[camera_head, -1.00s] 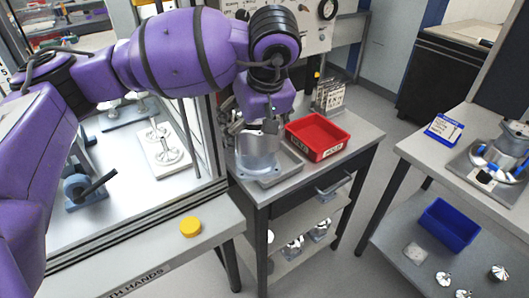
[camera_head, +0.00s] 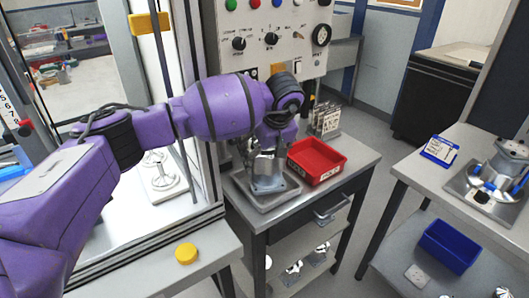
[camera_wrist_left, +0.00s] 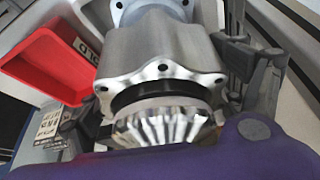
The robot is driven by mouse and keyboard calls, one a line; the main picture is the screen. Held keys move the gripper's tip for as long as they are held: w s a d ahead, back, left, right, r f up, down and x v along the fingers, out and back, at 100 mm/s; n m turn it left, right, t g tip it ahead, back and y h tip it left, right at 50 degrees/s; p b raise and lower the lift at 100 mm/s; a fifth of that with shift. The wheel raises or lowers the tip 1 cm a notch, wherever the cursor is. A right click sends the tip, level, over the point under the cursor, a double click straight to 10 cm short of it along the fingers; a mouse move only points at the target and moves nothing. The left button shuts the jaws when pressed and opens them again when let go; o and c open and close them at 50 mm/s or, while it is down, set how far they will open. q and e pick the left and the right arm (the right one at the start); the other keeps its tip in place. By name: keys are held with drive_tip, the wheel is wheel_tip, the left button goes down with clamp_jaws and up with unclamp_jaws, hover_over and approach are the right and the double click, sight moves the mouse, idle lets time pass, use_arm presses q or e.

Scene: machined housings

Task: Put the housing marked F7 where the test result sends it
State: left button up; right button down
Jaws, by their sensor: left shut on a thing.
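A grey metal housing (camera_head: 268,178) with a flanged base is at the grey tray (camera_head: 290,192) on the side cart. I cannot tell whether it touches the tray. My left gripper (camera_head: 262,150) comes down from above and is shut on it. In the left wrist view the housing (camera_wrist_left: 165,55) fills the middle, with its holed flange and a toothed bevel gear (camera_wrist_left: 165,128) towards me. One dark finger (camera_wrist_left: 238,65) shows on its right side. No F7 mark is readable. My right gripper is not in view.
A red bin (camera_head: 317,162) stands right beside the tray, with a rack of cards (camera_head: 325,118) behind. A control panel (camera_head: 270,38) rises at the back. On the right bench are a blue-framed sign (camera_head: 440,150) and another metal unit (camera_head: 508,160); a blue bin (camera_head: 449,246) is below.

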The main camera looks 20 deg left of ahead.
use_arm(q)
drive_tip(key=shift+w, duration=0.2)
drive_tip(key=shift+w+f, duration=0.1)
drive_tip(key=shift+f, duration=1.45)
drive_tip(key=o, duration=1.9)
drive_tip(key=shift+s+f, duration=0.2)
drive_tip(key=shift+f, duration=0.05)
drive_tip(key=shift+d+r, duration=0.1)
drive_tip(key=shift+r, duration=0.3)
drive_tip(key=v, duration=1.1)
drive_tip(key=shift+s+r, duration=0.1)
